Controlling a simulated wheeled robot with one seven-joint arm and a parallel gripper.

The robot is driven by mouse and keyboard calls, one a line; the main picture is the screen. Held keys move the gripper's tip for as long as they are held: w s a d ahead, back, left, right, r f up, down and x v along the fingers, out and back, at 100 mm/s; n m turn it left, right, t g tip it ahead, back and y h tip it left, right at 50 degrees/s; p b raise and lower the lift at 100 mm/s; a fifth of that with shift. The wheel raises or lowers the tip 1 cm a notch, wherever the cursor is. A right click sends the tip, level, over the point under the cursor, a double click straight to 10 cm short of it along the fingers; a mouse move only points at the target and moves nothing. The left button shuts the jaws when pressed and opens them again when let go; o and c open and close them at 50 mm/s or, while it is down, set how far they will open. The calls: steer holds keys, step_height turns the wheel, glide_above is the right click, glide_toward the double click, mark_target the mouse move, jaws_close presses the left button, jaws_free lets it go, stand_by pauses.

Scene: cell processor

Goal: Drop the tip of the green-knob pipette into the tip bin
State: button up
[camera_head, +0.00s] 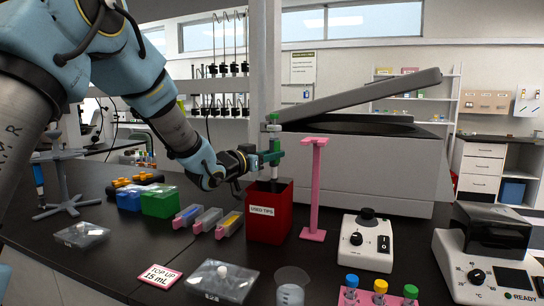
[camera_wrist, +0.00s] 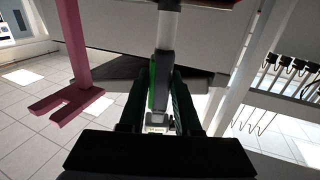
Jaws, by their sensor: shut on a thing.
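My gripper (camera_head: 270,157) is shut on the green-knob pipette, which it holds upright over the red tip bin (camera_head: 268,225) labelled USED TIPS. The pipette's green knob (camera_head: 273,127) shows above my fingers. Its lower shaft goes down to the bin's opening, and its tip is hidden behind the bin's front wall. I cannot tell whether a tip is on it. In the wrist view, my dark fingers (camera_wrist: 160,108) close around the pipette's body (camera_wrist: 168,35), with a green part between them.
A pink stand (camera_head: 314,195) stands just right of the bin. A white device with a knob (camera_head: 367,243) is further right. Several small coloured boxes (camera_head: 226,224) lie left of the bin. A large grey machine (camera_head: 360,165) stands behind.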

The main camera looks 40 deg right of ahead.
stand_by(0.5)
steer(key=shift+f+b, duration=0.4)
steer(key=shift+b, duration=0.2)
steer(key=a, duration=0.1)
steer(key=s+a+b, duration=0.1)
steer(key=a, duration=0.1)
steer(key=s+a, duration=0.1)
steer(key=shift+s+a, duration=0.25)
steer(key=shift+a, duration=0.05)
step_height(320, 180, up, 8)
steer(key=p, duration=0.4)
steer(key=shift+f, duration=0.25)
